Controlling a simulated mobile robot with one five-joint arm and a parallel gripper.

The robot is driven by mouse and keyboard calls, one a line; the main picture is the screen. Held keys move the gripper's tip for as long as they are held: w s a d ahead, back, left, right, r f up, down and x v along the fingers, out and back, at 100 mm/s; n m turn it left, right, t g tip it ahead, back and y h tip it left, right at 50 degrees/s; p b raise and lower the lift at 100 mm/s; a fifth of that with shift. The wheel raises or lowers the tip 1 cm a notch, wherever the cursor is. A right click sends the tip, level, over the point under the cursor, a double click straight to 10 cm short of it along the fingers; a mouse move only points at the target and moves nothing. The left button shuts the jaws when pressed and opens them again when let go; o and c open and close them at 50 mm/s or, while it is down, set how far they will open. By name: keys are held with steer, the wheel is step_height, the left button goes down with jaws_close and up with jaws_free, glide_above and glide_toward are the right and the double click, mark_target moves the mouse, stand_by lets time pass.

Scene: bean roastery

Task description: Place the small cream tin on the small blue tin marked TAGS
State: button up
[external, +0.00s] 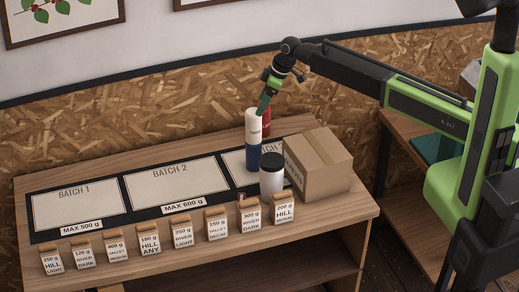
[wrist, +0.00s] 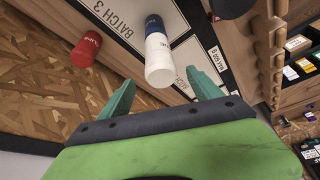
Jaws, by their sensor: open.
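The small cream tin (external: 253,126) stands upright on top of the small blue tin (external: 253,157), roughly in line with it. In the wrist view the cream tin (wrist: 158,62) has its near end close to my fingertips, with the blue tin (wrist: 154,25) beyond it. The blue tin's marking cannot be read. My gripper (wrist: 162,94) is open, its two green fingers apart on either side of the cream tin's near end, holding nothing. In the external view my gripper (external: 262,104) is just at the top of the cream tin.
A white canister with a black lid (external: 271,182) and a cardboard box (external: 325,170) stand to the right. Several labelled bags (external: 181,232) line the front edge. The BATCH 1 (external: 80,206) and BATCH 2 panels are clear.

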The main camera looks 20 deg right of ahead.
steer(key=p+v, duration=0.1)
steer(key=v, duration=0.2)
steer(key=shift+d+r, duration=0.1)
steer(key=shift+r, duration=0.05)
